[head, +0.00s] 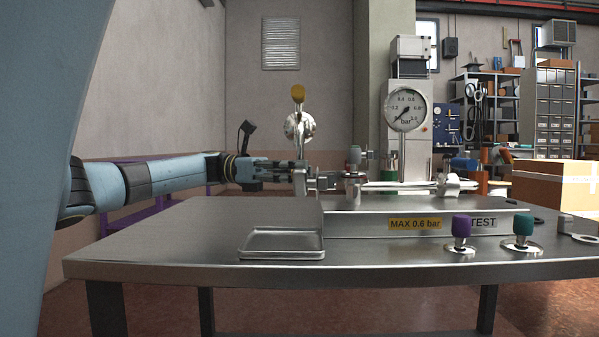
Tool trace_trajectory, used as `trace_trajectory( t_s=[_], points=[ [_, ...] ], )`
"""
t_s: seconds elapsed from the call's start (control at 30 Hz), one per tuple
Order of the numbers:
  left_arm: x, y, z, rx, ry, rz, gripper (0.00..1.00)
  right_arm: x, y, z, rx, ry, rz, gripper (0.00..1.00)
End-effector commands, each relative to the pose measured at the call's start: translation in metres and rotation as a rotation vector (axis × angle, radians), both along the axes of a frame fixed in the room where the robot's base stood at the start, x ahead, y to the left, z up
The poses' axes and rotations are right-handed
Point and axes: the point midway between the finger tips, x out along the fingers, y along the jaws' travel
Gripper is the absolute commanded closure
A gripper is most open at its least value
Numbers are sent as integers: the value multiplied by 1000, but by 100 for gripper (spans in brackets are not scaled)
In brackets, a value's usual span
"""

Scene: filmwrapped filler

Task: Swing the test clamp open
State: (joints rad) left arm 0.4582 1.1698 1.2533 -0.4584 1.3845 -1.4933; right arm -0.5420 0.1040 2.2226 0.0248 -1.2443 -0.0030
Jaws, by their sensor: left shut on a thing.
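My left gripper (301,177) reaches in from the left over the back of the steel bench. It is shut on a metal part of the test clamp (338,182), at the clamp's left end. The clamp is shiny metal, with a grey-capped upright piece (353,158) near its right end. The fingers hide part of the grip. From this low angle I cannot tell how far the clamp is swung. My right gripper is not in view.
The steel bench (180,228) carries a shallow tray (282,244), a purple knob (462,228) and a teal knob (523,228). A pressure gauge (408,109) stands behind the clamp. A metal fitting (453,185) sits right of it. The bench's left top is clear.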

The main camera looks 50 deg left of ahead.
Motion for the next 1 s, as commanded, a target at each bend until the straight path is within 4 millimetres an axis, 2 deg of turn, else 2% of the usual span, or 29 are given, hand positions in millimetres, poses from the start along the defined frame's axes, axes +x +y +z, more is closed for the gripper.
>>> trace_trajectory(
  t_s=[0.03, 0.2, 0.47, 0.57, 0.67, 1.0],
  points=[
    [2, 2, 2, -1, -4, 12, 83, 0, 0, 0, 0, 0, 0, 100],
    [2, 1, 1, -1, -3, 8, 60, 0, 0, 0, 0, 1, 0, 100],
    [1, 1, 1, -2, -1, 5, 60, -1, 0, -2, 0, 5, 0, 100],
    [-2, 6, 0, -1, 0, 5, 60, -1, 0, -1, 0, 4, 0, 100],
    [-9, 20, 0, 1, 0, 7, 60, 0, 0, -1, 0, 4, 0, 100],
    [-43, 86, 1, -3, -4, 9, 60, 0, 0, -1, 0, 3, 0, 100]
  ],
)
